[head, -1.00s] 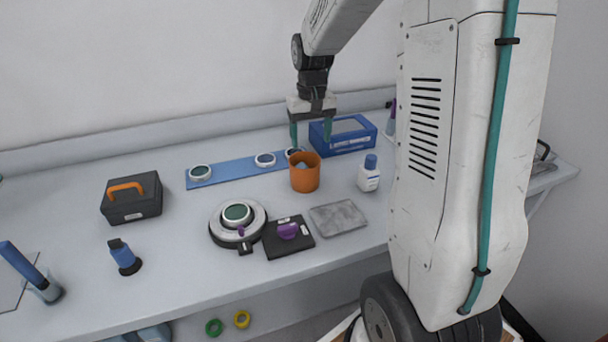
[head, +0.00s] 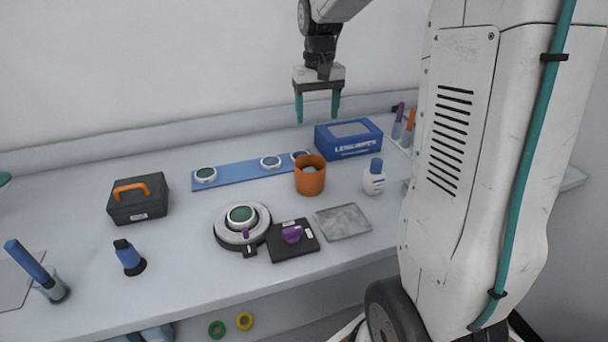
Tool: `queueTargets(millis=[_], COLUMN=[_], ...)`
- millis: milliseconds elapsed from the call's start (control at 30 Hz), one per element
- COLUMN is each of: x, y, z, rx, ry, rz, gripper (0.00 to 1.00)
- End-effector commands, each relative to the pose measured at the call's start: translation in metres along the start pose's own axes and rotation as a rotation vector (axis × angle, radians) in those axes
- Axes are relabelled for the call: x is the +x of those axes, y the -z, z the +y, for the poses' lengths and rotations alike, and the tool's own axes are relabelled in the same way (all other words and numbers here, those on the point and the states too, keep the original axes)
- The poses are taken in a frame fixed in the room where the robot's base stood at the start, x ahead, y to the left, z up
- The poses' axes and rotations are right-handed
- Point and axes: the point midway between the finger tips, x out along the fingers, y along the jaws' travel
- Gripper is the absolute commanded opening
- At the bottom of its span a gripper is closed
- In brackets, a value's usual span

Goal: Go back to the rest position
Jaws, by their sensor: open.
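My gripper (head: 319,107) hangs in the air above the back of the bench, its two teal fingers apart and pointing down. Nothing is between the fingers. In the picture it shows above the orange cup (head: 310,181) and the blue wipes box (head: 349,146), apart from both. The upper part of my arm runs out of the top of the view.
On the bench (head: 190,262) are a blue strip (head: 236,173) with several round optics, a round stage (head: 230,237), a black pad (head: 277,250), a grey cloth (head: 343,221), a white bottle (head: 373,182) and a black toolbox (head: 139,207). The air around my gripper is clear.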

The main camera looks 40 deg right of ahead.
Motion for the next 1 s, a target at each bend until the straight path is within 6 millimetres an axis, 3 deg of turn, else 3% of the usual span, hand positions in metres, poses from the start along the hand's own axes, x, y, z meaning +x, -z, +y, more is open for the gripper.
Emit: queueTargets(millis=[267,367,567,900,1000], x=[0.001,0.011,0.007,-0.005,-0.003], y=[-0.001,-0.014,-0.089,-0.238,-0.271], z=[0.000,-0.001,-0.021,-0.062,-0.068], rx=[0.004,0.009,-0.018,-0.161,-0.207], ry=[0.000,0.002,0.000,-0.005,-0.003], rz=[-0.006,-0.043,-0.086,-0.033,0.003], gripper=[0.70,0.70,0.70,0.70,0.70])
